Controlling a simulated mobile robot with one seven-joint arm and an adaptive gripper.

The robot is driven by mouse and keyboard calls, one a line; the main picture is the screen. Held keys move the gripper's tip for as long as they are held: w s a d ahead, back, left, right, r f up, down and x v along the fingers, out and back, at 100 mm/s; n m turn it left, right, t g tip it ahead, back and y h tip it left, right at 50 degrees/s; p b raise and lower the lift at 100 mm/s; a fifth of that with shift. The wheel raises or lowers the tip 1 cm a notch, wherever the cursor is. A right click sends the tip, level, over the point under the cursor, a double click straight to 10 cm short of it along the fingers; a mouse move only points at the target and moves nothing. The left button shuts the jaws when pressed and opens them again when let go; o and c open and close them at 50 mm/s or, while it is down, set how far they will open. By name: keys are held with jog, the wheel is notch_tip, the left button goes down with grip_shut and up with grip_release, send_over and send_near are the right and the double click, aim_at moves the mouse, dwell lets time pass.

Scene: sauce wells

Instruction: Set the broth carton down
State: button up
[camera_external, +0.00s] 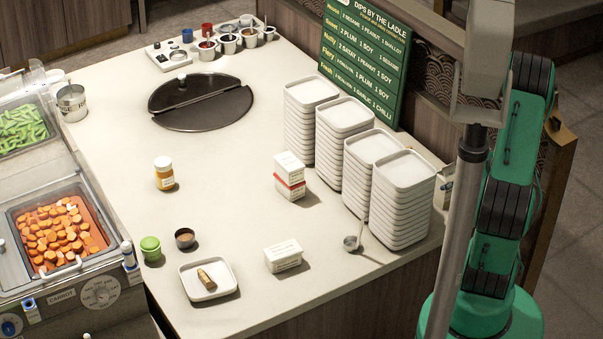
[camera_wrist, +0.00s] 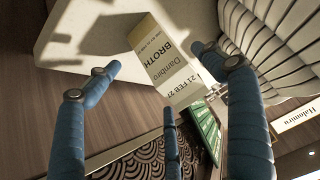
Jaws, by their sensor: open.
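The broth carton (camera_wrist: 165,62) shows in the wrist view as a white and yellow box with the words "Dambro BROTH" and a date. It appears tilted in the picture and lies between and beyond my blue fingers. My gripper (camera_wrist: 156,62) is open, its fingers spread around the carton's outline, and no finger is seen clamping it. Whether the carton rests on a surface is not clear. In the external view my gripper is out of frame. Two small cartons stand on the counter there, a red-and-white one (camera_external: 290,176) and a white one (camera_external: 284,256); their print is too small to identify the broth.
Stacks of white trays (camera_external: 400,200) line the counter's right side, by a green menu board (camera_external: 362,55). The middle of the counter (camera_external: 225,190) is clear.

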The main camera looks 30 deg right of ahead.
jog(key=shift+p+v, duration=0.8)
jog(key=shift+v, duration=2.05)
jog(key=w+r+h, duration=0.2)
jog(key=w+r, duration=0.1)
jog(key=r, duration=0.4)
jog(key=w+r+h, duration=0.2)
jog(key=w+r, duration=0.1)
jog(key=r, duration=0.4)
jog(key=s+a+r+m+g+h, duration=0.15)
jog(key=a+r, duration=0.35)
jog(key=r, duration=0.5)
jog(key=s+a+r+y, duration=0.1)
jog(key=s+a+r, duration=0.1)
jog(key=s+a, duration=0.3)
jog(key=s+a+r+n+g+y, duration=0.1)
jog(key=s+a, duration=0.4)
jog(key=a, duration=0.8)
jog(key=s+a+r+g+y, duration=0.1)
jog(key=s+a+r+y, duration=0.2)
jog(key=a, duration=0.6)
jog(key=shift+s+a, duration=0.2)
jog(key=shift+s, duration=0.9)
